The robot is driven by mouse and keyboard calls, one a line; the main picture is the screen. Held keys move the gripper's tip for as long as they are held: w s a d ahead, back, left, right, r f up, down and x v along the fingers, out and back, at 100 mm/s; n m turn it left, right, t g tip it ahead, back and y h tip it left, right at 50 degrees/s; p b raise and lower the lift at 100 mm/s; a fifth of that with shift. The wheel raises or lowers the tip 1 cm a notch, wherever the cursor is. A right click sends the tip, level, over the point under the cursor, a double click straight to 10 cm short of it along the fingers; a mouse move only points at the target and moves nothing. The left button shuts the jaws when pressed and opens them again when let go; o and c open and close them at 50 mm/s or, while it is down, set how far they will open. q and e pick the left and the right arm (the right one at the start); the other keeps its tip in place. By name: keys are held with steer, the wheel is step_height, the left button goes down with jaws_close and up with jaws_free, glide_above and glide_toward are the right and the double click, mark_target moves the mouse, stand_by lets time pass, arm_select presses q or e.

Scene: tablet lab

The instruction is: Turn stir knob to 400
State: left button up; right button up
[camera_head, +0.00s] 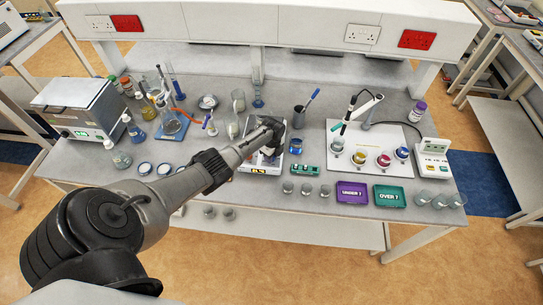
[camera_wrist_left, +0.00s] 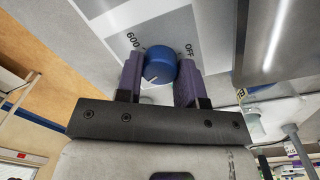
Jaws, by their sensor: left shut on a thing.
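The blue stir knob (camera_wrist_left: 160,66) sits on a grey panel (camera_wrist_left: 112,14) in the left wrist view. The printed marks "600" and "OFF" show at its left and right, and a short white pointer line shows on its near lower edge. A "400" mark is not visible. My left gripper (camera_wrist_left: 160,82) has its two purple-grey fingers on either side of the knob, shut on it. In the head view the left arm reaches the stirrer (camera_head: 258,171), a pale box with a small lit display, and hides most of it. My right gripper is not in view.
Flasks and bottles (camera_head: 170,125) stand left of the stirrer, and a pen cup (camera_head: 299,118) stands to its right. A green rack (camera_head: 305,170), small beakers, a purple tray (camera_head: 352,192) and a green tray (camera_head: 390,196) lie along the front right. A white board (camera_head: 340,160) bears coloured cups.

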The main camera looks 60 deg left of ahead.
arm_select(q)
steer(key=shift+m, duration=0.4)
steer(key=o, duration=0.9)
steer(key=shift+o, duration=0.2)
steer(key=shift+r, duration=0.1)
steer(key=shift+r, duration=0.2)
step_height(320, 180, up, 13)
steer(key=shift+w+r, duration=0.15)
steer(key=shift+w, duration=0.1)
steer(key=shift+a, duration=0.1)
stand_by(0.4)
